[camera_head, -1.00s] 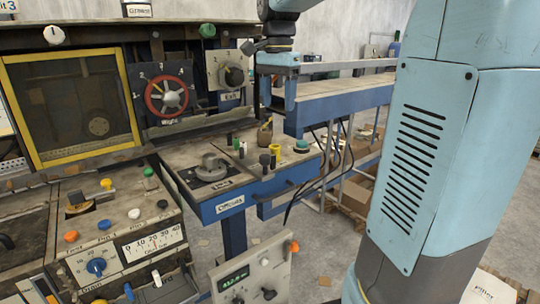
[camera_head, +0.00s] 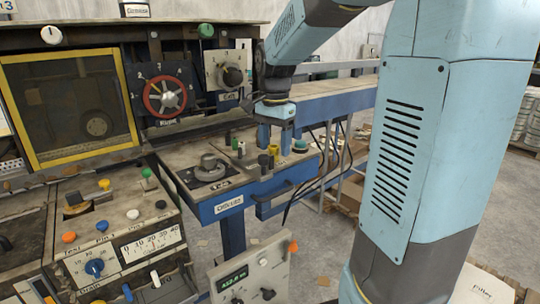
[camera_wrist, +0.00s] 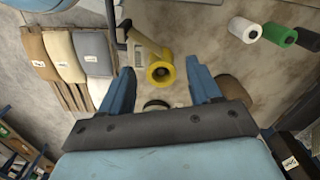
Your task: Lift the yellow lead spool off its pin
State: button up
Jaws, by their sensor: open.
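The yellow lead spool (camera_head: 273,150) stands upright on the blue-edged worktop in the head view. In the wrist view the yellow spool (camera_wrist: 161,73) shows its round flange and dark centre hole. It lies between my two blue fingers, a little nearer the left one. My gripper (camera_head: 275,139) points down just above it in the head view. My gripper (camera_wrist: 162,84) is open and empty in the wrist view, with a gap visible on both sides of the spool. The pin is hidden.
A dark spool (camera_head: 263,161) stands close in front of the yellow one. A green button (camera_head: 300,146) is at the right. A round knob (camera_head: 209,166) is at the left.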

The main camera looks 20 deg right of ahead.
jog(key=shift+f, duration=0.75)
jog(key=c, duration=1.1)
